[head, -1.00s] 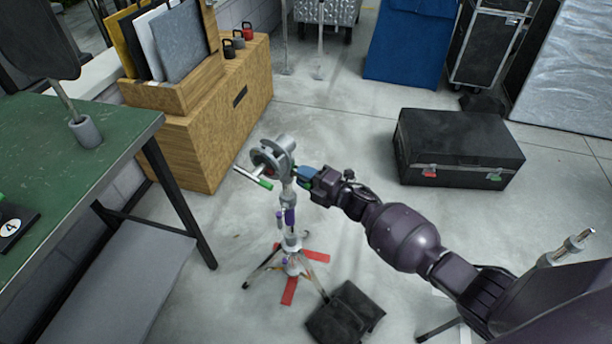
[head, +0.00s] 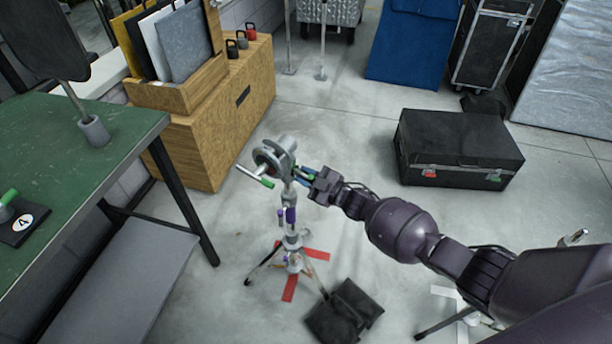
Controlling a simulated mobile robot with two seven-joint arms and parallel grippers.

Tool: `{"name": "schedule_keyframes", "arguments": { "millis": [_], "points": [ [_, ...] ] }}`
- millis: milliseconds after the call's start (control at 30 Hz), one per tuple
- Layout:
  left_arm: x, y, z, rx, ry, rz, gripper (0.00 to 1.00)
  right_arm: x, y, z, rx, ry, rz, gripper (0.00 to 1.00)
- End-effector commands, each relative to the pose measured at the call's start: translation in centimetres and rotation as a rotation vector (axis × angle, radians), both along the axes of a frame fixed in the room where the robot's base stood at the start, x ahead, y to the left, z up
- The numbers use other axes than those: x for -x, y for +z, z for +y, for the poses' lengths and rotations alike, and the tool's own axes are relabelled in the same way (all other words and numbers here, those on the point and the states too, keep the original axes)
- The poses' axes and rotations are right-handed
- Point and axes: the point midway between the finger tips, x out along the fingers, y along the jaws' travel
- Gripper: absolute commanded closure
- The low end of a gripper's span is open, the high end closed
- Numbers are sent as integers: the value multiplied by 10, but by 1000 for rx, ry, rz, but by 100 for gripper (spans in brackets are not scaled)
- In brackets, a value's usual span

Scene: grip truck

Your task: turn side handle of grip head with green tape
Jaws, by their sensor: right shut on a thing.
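The grip head (head: 276,156) is a grey round clamp on top of a metal stand (head: 291,235) in the middle of the view. A T-shaped handle (head: 254,176) sticks out on its left side, with green tape (head: 267,183) on one end. My right gripper (head: 303,174) reaches in from the right and is shut at the right side of the grip head. A bit of green and blue shows at its fingers, on a small part that they mostly hide. My left gripper is out of view.
A green table (head: 85,185) stands on the left. A wooden cabinet (head: 215,135) is behind the stand. A black bag (head: 343,312) lies by the stand's feet, with red floor tape (head: 289,288) beneath. A black case (head: 458,146) stands to the right.

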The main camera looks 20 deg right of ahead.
Motion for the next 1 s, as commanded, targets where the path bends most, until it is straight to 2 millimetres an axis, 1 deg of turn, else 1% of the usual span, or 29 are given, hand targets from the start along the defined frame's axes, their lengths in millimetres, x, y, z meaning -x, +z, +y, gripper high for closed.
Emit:
{"name": "schedule_keyframes", "arguments": {
  "millis": [333, 867, 900, 967, 1000],
  "points": [
    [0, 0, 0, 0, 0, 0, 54, 0, -1, 0, -113, 1, 85, 100],
    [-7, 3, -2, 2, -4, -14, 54, 1, -1, 1, -132, 2, 100, 100],
    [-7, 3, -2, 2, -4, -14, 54, 1, -1, 1, -132, 2, 100, 75],
    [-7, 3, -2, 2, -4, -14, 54, 1, -1, 1, -132, 2, 100, 66],
    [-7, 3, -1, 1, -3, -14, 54, 1, -1, 1, -132, 2, 99, 60]
  ]
}}
